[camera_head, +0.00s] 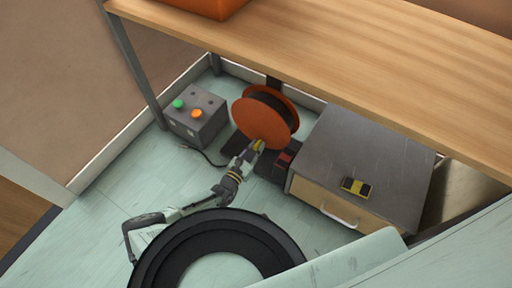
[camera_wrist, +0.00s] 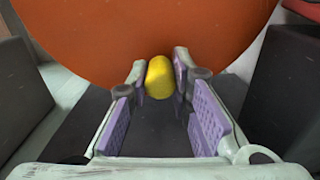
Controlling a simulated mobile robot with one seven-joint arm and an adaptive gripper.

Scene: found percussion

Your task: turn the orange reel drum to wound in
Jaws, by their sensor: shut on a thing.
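The orange reel drum (camera_head: 262,118) stands upright on a dark base on the floor under the wooden table, with a dark band wound between its two orange flanges. Its front flange (camera_wrist: 150,35) fills the top of the wrist view. A yellow knob (camera_wrist: 159,77) sticks out from the low part of this flange. My gripper (camera_head: 256,147) reaches the drum's lower front edge. In the wrist view its purple-padded fingers (camera_wrist: 159,80) stand on either side of the yellow knob and are shut on it. The drum's back is mostly hidden.
A grey control box (camera_head: 196,118) with green and orange buttons stands left of the drum, its cable on the floor. A dark-topped drawer cabinet (camera_head: 360,165) stands close on the right, with a yellow and black item (camera_head: 356,187) on top. The wooden table (camera_head: 330,55) overhangs the drum.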

